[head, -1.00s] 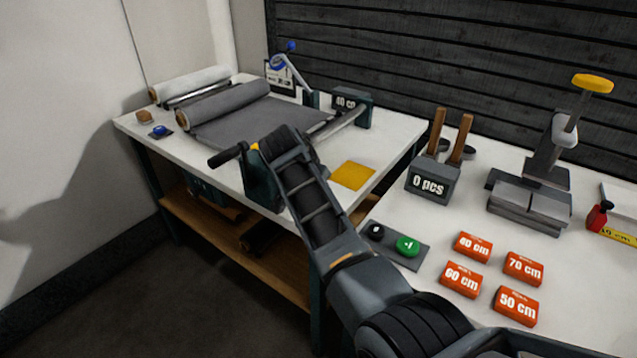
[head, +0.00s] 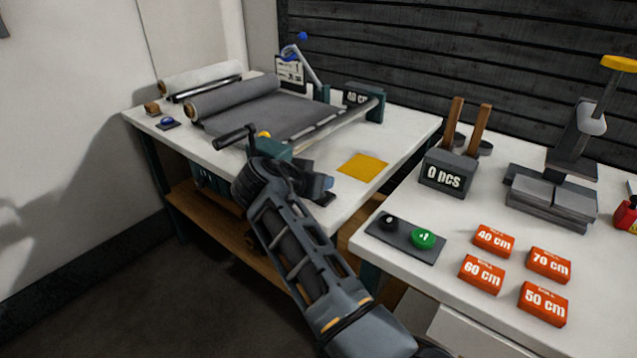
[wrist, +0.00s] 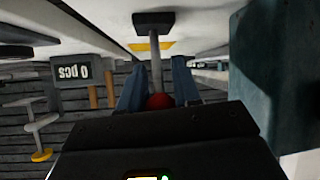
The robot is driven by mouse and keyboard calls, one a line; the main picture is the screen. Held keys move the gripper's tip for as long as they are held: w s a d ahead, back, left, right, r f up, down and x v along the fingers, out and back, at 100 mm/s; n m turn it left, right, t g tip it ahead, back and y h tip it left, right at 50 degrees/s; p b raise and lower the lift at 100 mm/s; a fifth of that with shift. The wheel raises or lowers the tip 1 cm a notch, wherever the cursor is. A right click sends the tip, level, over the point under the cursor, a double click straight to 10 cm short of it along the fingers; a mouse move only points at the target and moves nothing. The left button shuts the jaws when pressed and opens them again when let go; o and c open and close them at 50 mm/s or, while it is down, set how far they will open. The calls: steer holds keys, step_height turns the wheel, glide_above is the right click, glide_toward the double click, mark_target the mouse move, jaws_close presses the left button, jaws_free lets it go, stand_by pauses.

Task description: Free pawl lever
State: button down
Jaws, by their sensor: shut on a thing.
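In the wrist view, which is upside down, a grey lever rod (wrist: 156,72) runs from a dark block (wrist: 153,21) to a red ball knob (wrist: 161,101). My gripper (wrist: 158,90) is shut on the red knob, with a blue-grey finger on each side of it. In the head view my gripper (head: 318,184) is at the front edge of the roll table, right of the teal crank housing (head: 272,149). The red knob is hidden there. The housing carries a black crank handle (head: 236,137) and a yellow knob (head: 264,134).
A grey roll (head: 235,95) lies on the left table (head: 330,155), its sheet spread towards a bar. A blue-knobbed lever (head: 302,62) stands behind. A yellow square (head: 362,166) lies on the table. The right table holds a button panel (head: 405,240) and several orange blocks (head: 494,240).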

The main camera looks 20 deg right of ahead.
steer(key=shift+s+f, duration=0.1)
steer(key=shift+f, duration=0.1)
steer(key=c, duration=0.9)
jaws_free()
steer(key=shift+r, duration=0.1)
steer(key=shift+v, duration=3.9)
steer(key=shift+a, duration=0.1)
